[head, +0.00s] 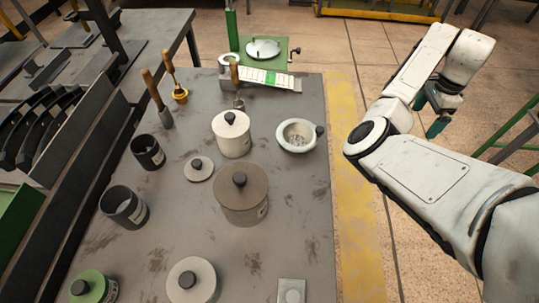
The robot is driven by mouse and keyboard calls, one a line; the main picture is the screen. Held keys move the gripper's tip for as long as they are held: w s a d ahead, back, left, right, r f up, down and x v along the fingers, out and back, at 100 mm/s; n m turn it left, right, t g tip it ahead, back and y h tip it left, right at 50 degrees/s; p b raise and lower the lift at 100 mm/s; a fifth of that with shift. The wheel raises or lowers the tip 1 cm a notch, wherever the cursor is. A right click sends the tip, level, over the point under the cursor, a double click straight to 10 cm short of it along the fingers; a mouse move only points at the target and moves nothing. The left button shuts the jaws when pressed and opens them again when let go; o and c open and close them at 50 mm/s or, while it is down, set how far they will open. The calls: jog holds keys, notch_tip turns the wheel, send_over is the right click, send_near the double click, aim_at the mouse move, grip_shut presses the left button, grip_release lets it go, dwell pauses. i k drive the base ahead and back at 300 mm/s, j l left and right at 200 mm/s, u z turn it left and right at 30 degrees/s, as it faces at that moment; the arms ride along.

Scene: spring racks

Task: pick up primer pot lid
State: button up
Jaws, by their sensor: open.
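A small flat grey lid (199,170) with a black knob lies loose on the grey table. A white pot (231,144) stands just right of it, with a black-knobbed lid on. A larger grey-brown lidded pot (242,207) stands nearer. Another pale lidded pot (193,290) and a green lidded pot (100,284) stand at the near edge. I cannot tell which lid is the primer pot's, as no label is readable. My gripper (429,116) has teal fingers, is open, and hangs right of the table, well apart from the lids.
A white-rimmed bowl (297,135) with a black knob stands near the table's right edge. Two dark cups (148,151) (124,206) stand at left. Brushes and a green-based scale (263,49) are at the far end. Bare table (285,235) lies at near right.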

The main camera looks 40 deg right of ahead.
aim_at(200, 168)
jog(key=i+u, duration=0.25)
jog(key=u, duration=0.2)
jog(key=i+u, duration=0.25)
jog(key=u, duration=0.25)
jog(key=i+u, duration=0.1)
jog(key=u, duration=0.3)
